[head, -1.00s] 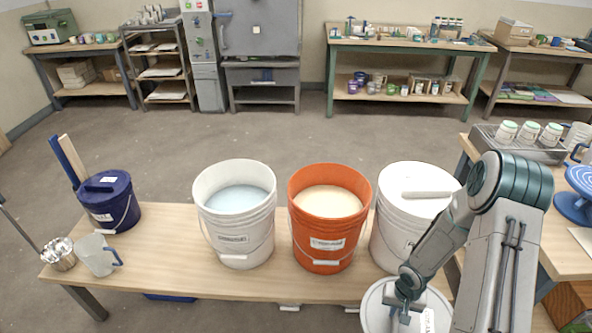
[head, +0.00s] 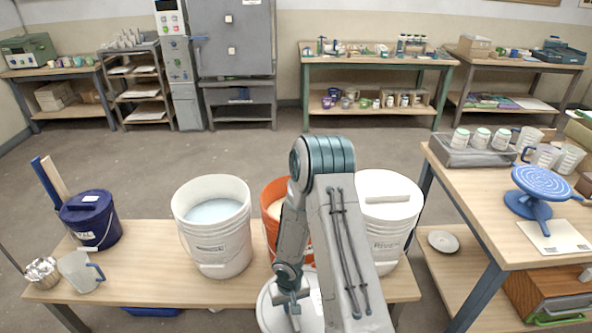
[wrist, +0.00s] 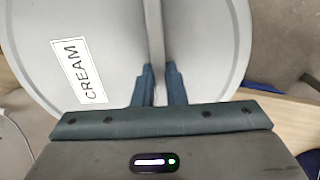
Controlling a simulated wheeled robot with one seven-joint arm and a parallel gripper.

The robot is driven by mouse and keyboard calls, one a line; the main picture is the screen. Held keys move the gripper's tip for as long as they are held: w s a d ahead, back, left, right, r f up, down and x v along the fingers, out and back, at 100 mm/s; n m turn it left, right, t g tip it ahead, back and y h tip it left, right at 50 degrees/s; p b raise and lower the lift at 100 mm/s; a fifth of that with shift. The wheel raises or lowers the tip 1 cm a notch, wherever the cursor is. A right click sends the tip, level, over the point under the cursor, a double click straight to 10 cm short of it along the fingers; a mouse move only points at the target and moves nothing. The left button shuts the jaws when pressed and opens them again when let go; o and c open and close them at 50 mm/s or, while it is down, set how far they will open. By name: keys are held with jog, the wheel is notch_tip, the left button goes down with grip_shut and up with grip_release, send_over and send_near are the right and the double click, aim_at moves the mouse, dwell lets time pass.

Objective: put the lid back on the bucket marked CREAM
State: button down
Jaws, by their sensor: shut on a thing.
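The round pale grey lid (wrist: 205,45) has a label reading CREAM. My gripper (wrist: 161,85) is shut on the lid's bar handle (wrist: 155,30). In the head view the lid (head: 268,312) hangs at the bottom edge, at the near side of the table, partly hidden by my arm. An orange bucket (head: 271,205) with cream-coloured glaze stands open behind my arm, which hides most of it and its label. An open white bucket (head: 215,240) of pale blue glaze stands to its left; its label is too small to read.
A white bucket with its lid on (head: 390,215) stands right of my arm. A dark blue lidded bucket (head: 90,222), a clear jug (head: 78,272) and a metal container (head: 42,272) stand at the table's left. A side table (head: 470,190) is at right.

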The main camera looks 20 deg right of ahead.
notch_tip(320, 180, up, 10)
jog(key=p, duration=0.8)
jog(key=shift+s+a, duration=0.15)
jog(key=shift+s, duration=0.15)
jog(key=shift+r, duration=0.1)
